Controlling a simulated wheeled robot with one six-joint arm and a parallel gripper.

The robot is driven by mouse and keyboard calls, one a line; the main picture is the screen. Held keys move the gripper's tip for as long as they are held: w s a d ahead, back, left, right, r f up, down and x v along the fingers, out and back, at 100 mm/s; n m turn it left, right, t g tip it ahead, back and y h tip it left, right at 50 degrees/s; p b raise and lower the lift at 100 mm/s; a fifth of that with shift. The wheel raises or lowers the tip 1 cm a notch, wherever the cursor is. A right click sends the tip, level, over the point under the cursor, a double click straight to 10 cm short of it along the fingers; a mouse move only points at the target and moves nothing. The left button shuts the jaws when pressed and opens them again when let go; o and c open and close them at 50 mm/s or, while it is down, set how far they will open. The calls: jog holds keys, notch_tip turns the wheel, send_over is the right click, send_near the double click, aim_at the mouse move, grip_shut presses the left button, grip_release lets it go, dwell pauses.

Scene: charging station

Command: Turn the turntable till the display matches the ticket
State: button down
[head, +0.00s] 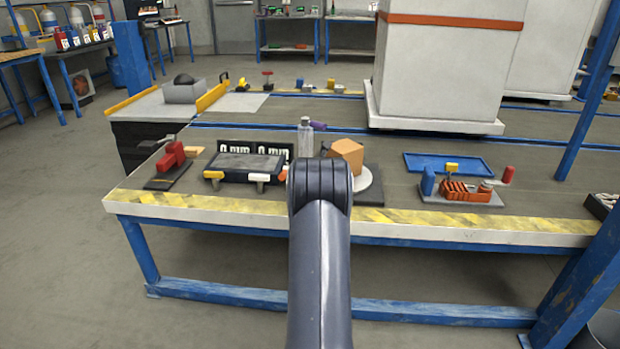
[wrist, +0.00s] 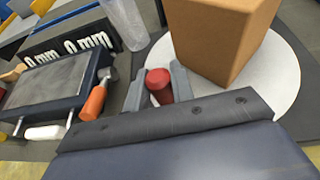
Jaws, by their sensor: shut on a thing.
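The turntable is a round white disc (wrist: 284,84) on a dark base, also visible in the head view (head: 365,180). A plain orange-brown box (wrist: 215,35) stands on it and also shows in the head view (head: 347,153). My gripper (wrist: 160,88) is shut on a red knob (wrist: 158,79) at the disc's near left edge. In the head view my arm hides the gripper and the knob. A black display (wrist: 70,48) carries two white readings that look like "0 mm"; in the head view (head: 289,150) its lower part is covered. I cannot make out a ticket.
A dark flat-topped device (wrist: 45,85) with an orange handle (wrist: 96,100) and a white one (wrist: 43,132) stands left of my gripper. A clear bottle (wrist: 125,22) stands behind. A red clamp (head: 172,157) is left; a blue tray (head: 440,163) and orange fixture (head: 468,190) are right.

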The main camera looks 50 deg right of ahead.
jog(key=shift+s+b, duration=0.15)
jog(key=shift+b, duration=0.15)
dwell(0.4)
jog(key=c, duration=1.2)
grip_release()
jog(key=shift+a, duration=0.1)
jog(key=shift+s+a+r+b, duration=0.1)
jog(key=shift+s+a+b, duration=0.25)
jog(key=shift+b, duration=0.1)
jog(key=b+v, duration=0.3)
jog(key=v, duration=0.6)
jog(key=shift+s+a+r, duration=0.15)
jog(key=shift+s+r, duration=0.1)
